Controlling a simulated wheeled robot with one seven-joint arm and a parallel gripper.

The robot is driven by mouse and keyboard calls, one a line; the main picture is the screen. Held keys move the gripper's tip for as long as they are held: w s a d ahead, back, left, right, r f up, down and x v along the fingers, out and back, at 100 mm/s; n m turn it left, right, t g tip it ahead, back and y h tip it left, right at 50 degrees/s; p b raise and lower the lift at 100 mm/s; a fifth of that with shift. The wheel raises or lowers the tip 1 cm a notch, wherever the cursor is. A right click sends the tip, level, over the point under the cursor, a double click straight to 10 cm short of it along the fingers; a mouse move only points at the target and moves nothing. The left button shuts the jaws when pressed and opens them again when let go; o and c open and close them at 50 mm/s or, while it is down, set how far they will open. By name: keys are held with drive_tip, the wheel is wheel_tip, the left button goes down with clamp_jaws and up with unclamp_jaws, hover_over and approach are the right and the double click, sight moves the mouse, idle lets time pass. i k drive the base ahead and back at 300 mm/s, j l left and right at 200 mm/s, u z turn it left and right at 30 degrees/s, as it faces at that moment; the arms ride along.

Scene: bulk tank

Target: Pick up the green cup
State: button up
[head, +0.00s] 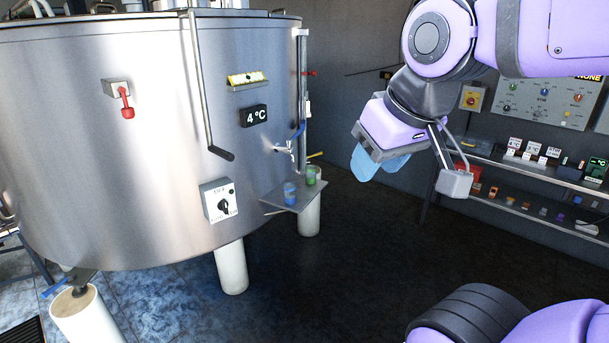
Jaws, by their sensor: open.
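The green cup (311,175) stands upright on a small grey shelf (292,203) at the right side of the steel tank. A blue cup (290,193) stands on the same shelf, in front and to the left of the green one. My gripper (376,164) is in the air to the right of the shelf, with its blue fingers pointing down and left. It is open and apart from both cups, and nothing shows between its fingers.
The large steel tank (150,160) fills the left. A small tap (284,149) juts out above the shelf. A white leg (309,218) stands below the shelf. A rack (540,168) with small items stands at the right wall. The dark floor (350,270) between is clear.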

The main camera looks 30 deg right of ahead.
sight(311, 175)
drive_tip(key=i+l+u, duration=0.45)
drive_tip(key=i+l, duration=1.1)
